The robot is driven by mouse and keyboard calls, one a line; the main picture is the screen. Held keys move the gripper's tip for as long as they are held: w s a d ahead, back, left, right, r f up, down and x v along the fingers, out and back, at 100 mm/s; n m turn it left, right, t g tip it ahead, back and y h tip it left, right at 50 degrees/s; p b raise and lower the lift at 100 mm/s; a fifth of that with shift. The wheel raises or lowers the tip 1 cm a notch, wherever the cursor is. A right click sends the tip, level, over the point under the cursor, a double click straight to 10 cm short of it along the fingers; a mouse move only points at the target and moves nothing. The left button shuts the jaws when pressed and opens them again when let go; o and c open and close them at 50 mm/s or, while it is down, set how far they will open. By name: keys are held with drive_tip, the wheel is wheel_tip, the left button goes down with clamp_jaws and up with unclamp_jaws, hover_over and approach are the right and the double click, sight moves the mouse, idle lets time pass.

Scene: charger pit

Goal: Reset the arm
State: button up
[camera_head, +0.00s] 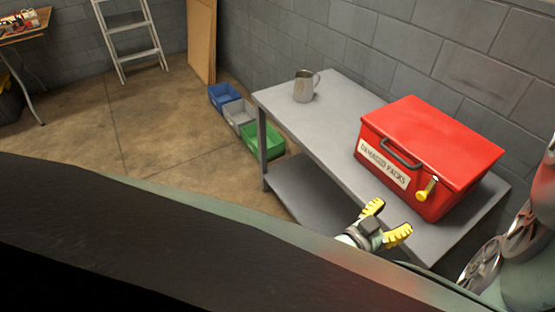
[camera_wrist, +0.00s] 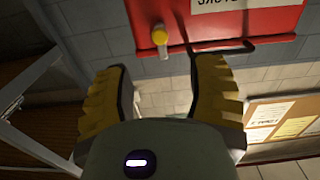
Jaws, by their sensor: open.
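My gripper (camera_head: 385,223) is open and empty, with its yellow ridged fingers spread apart. In the head view it is in front of the grey table (camera_head: 340,112), near its front edge and below the red box (camera_head: 440,135). In the wrist view my gripper (camera_wrist: 160,105) shows its two fingers with nothing between them. The red box stands on the table with its lid shut; its label reads "DAMAGED PACKS", and it has a dark handle and a yellow latch (camera_head: 427,189). The box also shows at the top of the wrist view (camera_wrist: 215,25).
A grey metal jug (camera_head: 305,87) stands at the table's far end. Blue (camera_head: 224,94), grey (camera_head: 240,115) and green (camera_head: 264,142) bins sit on the floor beside it. A ladder (camera_head: 130,40) leans at the back wall.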

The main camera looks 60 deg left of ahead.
drive_tip(key=shift+s+r, duration=0.1)
drive_tip(key=shift+s, duration=0.35)
